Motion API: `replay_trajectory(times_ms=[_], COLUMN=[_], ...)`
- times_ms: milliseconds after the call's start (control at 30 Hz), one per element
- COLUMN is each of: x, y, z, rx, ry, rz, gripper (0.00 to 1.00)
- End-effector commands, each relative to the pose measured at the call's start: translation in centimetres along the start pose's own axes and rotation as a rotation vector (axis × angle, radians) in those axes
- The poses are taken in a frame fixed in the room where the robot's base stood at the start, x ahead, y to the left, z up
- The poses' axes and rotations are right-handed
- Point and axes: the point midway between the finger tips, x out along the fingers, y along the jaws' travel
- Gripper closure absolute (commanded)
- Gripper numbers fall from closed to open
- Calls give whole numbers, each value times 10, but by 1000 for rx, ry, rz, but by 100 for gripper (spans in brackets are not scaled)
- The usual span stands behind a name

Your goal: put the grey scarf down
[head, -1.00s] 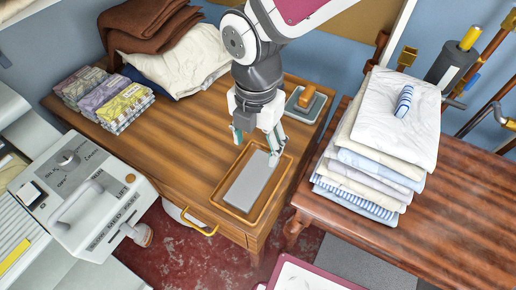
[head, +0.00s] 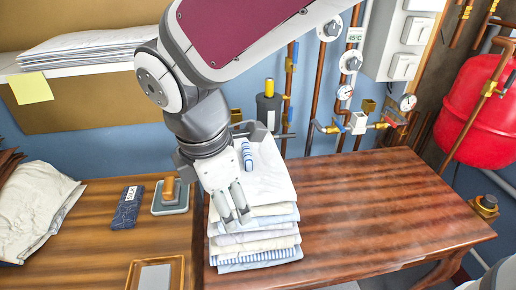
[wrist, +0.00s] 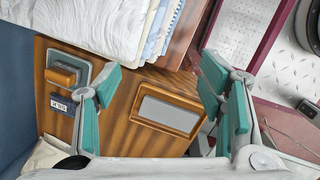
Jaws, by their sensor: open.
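My gripper (head: 237,218) is open, in front of the stack of folded linen in the head view. In the wrist view its green-padded fingers (wrist: 162,78) stand wide apart with nothing between them. A flat grey rectangle (head: 155,277) lies inside a wooden-rimmed tray (head: 132,272) on the left wooden top, cut by the head view's lower edge. The wrist view shows the whole grey rectangle (wrist: 168,115), beyond and between the fingers, apart from them. I cannot tell whether it is the folded scarf or the tray's lining. No other grey scarf is recognisable.
A folded linen stack (head: 258,240) with a striped roll (head: 247,156) on top stands on the reddish table (head: 390,205), whose right part is clear. A wooden-handled block (head: 170,197) and a dark labelled packet (head: 127,208) lie left. Pipes and valves line the wall.

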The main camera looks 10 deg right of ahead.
Motion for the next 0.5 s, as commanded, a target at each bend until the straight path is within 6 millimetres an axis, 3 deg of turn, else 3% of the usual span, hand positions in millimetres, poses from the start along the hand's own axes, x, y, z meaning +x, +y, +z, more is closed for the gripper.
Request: replay_trajectory(times_ms=[33, 200, 333, 500], x=[-9, -29, -38, -40], y=[-10, -56, -95, -135], z=[25, 85, 114, 129], rx=[176, 774, 1210, 1635], ry=[-9, 7, 55, 136], rz=[16, 40, 50, 37], gripper=[37, 37, 37, 37])
